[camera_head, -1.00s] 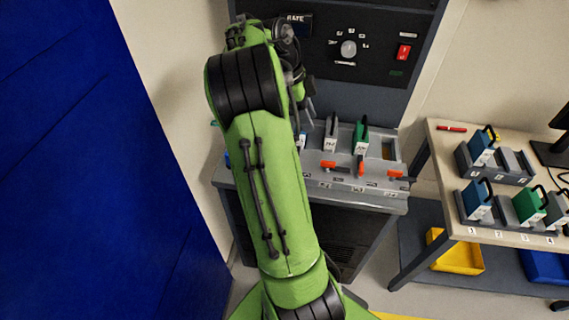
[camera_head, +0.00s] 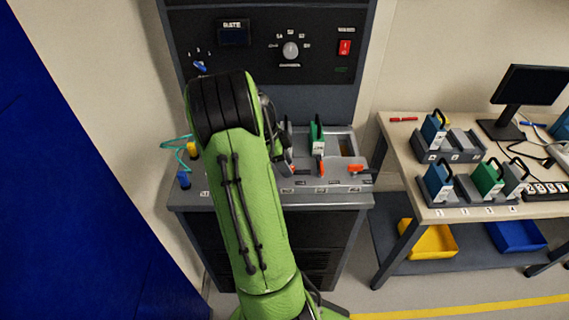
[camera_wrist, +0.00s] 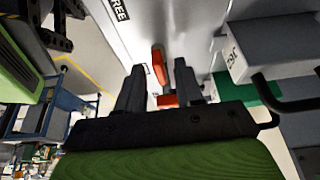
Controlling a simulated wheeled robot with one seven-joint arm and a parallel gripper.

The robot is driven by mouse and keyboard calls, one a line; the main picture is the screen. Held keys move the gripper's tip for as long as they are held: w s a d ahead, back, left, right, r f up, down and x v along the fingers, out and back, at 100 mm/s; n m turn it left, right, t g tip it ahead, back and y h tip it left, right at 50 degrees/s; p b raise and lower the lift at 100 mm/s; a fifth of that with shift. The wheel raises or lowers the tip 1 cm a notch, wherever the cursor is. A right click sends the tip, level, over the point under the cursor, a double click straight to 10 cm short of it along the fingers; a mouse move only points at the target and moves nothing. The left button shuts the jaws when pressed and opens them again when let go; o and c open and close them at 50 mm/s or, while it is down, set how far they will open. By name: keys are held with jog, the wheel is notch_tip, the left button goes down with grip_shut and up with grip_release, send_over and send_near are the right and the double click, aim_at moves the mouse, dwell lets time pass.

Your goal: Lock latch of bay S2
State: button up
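The grey bay rack (camera_head: 335,183) on the cabinet holds a green module (camera_head: 316,138) and a light module largely hidden by my arm. Orange latches show along its front: one partly hidden (camera_head: 291,168), one pointing front-to-back (camera_head: 320,166), and one lying sideways (camera_head: 357,168) by an empty bay. Bay labels are too small to read. My gripper (camera_wrist: 160,88) is hidden by my arm in the head view. In the wrist view its fingers are apart, with an orange latch piece (camera_wrist: 167,100) between them and another orange piece (camera_wrist: 158,66) just beyond. Contact cannot be told.
A light module (camera_wrist: 262,48) with a black handle stands close right of the fingers. The cabinet's upper panel has a knob (camera_head: 290,50) and red switch (camera_head: 345,47). A teal cable loops at the left. A bench (camera_head: 430,207) with more modules stands right.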

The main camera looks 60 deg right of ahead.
grip_shut()
jog(key=shift+n+b, duration=0.35)
jog(key=shift+n, duration=0.05)
jog(key=n+h+b, duration=0.1)
jog(key=n+b, duration=0.1)
jog(key=n, duration=0.1)
jog(key=shift+t, duration=0.4)
jog(key=n+b, duration=0.1)
jog(key=n, duration=0.1)
jog(key=n+t+h+b, duration=0.1)
jog(key=n, duration=0.1)
jog(key=shift+s+a+n+t, duration=0.1)
jog(key=shift+s+n+t, duration=0.05)
jog(key=shift+n+t, duration=0.15)
jog(key=n+t+b, duration=0.1)
jog(key=n+b, duration=0.1)
jog(key=n, duration=0.2)
jog(key=shift+s+t, duration=0.15)
jog(key=shift+t, duration=0.25)
jog(key=shift+r+n+t+b, duration=0.1)
jog(key=shift+n+t+b, duration=0.6)
jog(key=shift+n, duration=1.7)
